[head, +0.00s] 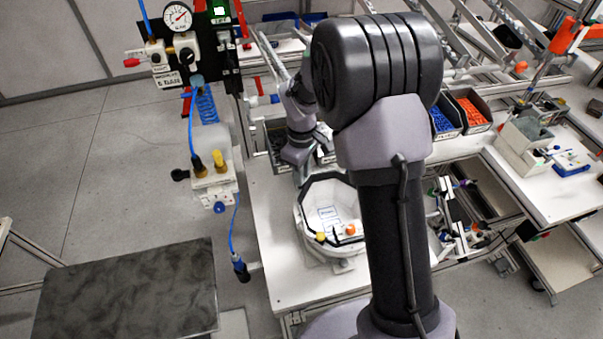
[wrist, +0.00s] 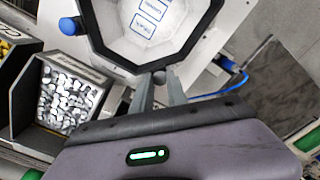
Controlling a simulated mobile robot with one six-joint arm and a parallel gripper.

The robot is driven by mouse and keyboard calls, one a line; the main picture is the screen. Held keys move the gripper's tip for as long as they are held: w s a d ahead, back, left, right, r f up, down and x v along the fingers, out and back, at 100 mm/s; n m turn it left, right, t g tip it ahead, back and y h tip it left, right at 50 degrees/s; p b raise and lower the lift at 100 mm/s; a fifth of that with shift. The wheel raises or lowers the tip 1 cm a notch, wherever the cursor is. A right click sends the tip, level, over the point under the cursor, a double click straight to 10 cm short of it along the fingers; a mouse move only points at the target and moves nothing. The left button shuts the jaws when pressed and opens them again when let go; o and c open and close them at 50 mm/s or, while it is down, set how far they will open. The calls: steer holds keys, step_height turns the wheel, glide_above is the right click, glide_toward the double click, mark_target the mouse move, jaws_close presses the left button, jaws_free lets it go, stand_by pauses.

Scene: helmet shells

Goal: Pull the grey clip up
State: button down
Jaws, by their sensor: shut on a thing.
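A white helmet shell with a black inner rim (head: 347,247) sits on the white table, open side up. It also shows at the top of the wrist view (wrist: 105,58). My gripper (wrist: 160,80) is at the shell's near rim in the wrist view, its two grey fingers closed on a small dark grey piece, the grey clip (wrist: 158,76). Most of the clip is hidden between the fingertips. In the head view my gripper is at the shell's far side, and its fingertips are too small to make out.
A bin of pale small parts (wrist: 68,98) stands left of my fingers in the wrist view. A blue knob (wrist: 69,26) sticks out at the shell's left side. The white table (head: 275,238) is clear left of the shell. Red (head: 470,112) and blue parts bins stand behind.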

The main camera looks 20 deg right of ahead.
steer(key=c, duration=1.3)
jaws_free()
step_height(320, 180, up, 17)
steer(key=shift+r+p, duration=0.2)
steer(key=shift+p, duration=0.85)
